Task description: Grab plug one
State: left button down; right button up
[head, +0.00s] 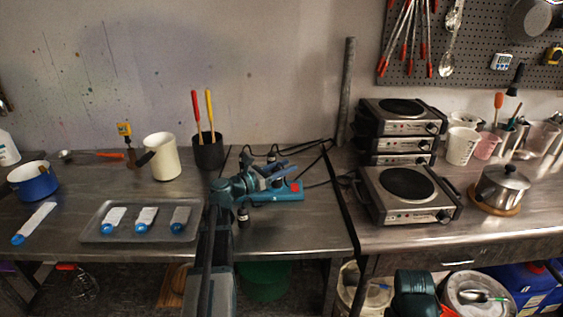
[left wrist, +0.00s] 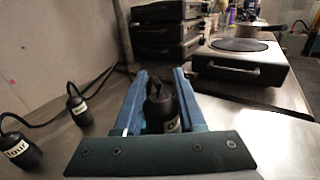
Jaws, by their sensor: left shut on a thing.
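Two other black plugs stand to the left: one labelled four (left wrist: 19,152) and one with a label too small to read (left wrist: 80,108). My right gripper is out of view.
Stacked hot plates (head: 400,130) and a single hot plate (head: 408,190) stand to the right. A black cup with handles (head: 208,152), a cream jug (head: 162,158) and a tray (head: 160,234) with several labelled items are to the left.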

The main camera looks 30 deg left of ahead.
pick_arm(q)
jog(key=s+d+r, duration=0.1)
jog(key=s+d, duration=0.7)
jog(key=shift+s+d+p, duration=0.2)
jog(key=shift+s+p, duration=0.15)
jog(key=shift+p, duration=0.1)
